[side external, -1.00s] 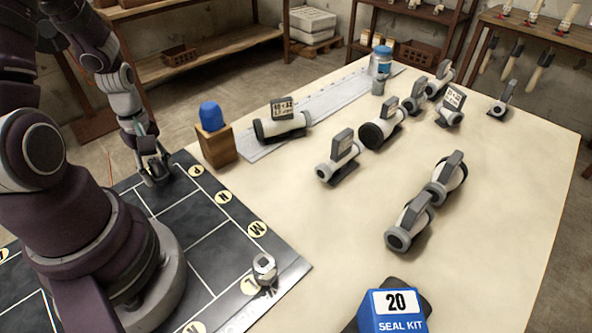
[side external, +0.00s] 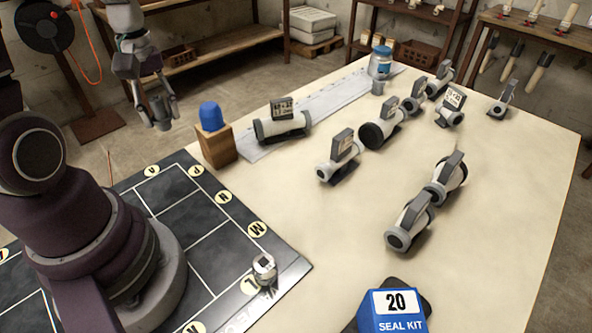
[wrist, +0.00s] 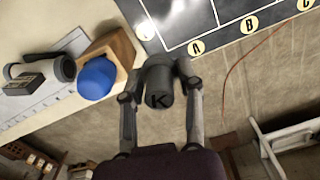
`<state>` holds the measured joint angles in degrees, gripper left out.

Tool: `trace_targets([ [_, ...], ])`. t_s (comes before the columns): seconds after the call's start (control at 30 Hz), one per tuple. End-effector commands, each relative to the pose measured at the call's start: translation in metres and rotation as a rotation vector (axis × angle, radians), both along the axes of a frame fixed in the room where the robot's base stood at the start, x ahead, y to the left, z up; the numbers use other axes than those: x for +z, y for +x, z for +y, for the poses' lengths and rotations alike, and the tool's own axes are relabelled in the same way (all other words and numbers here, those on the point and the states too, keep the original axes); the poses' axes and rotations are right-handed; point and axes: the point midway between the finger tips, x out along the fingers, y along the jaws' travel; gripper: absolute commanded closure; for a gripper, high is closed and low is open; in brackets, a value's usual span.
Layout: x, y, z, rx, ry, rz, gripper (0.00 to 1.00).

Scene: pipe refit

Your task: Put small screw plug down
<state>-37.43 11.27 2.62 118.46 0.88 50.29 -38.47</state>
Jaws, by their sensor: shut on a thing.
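My gripper (side external: 160,118) is shut on a dark grey screw plug, held in the air beyond the far left edge of the table. In the wrist view the plug (wrist: 158,85) sits between the two fingers, and a letter K shows on its end. The black mat (side external: 165,198) with white lines and yellow letter discs lies below and nearer the camera; its corner also shows at the top of the wrist view (wrist: 190,15). The plug is clear of the mat and of the table.
A wooden block with a blue knob (side external: 215,145) stands close to the right of my gripper. Several grey-and-white pipe pieces (side external: 340,155) stand on the table. A small metal fitting (side external: 264,268) is on the mat's near corner. A blue seal kit box (side external: 393,308) is in front.

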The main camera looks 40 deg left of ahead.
Motion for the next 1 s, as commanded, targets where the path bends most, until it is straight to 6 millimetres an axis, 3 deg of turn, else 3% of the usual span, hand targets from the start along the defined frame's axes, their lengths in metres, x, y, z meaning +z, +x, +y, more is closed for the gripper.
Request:
trace_targets([
  [0.17,0.020,0.059,-0.039,-0.518,0.002,-0.003,0.93],
  [0.3,0.036,0.095,-0.086,-0.943,0.001,-0.001,0.93],
  [0.5,0.051,0.115,-0.134,-1.307,0.002,0.000,0.93],
  [0.8,0.052,0.116,-0.138,-1.348,0.001,0.001,0.93],
  [0.87,0.051,0.114,-0.132,-1.304,0.000,0.002,0.93],
  [1.0,0.041,0.100,-0.097,-1.060,0.001,0.004,0.93],
])
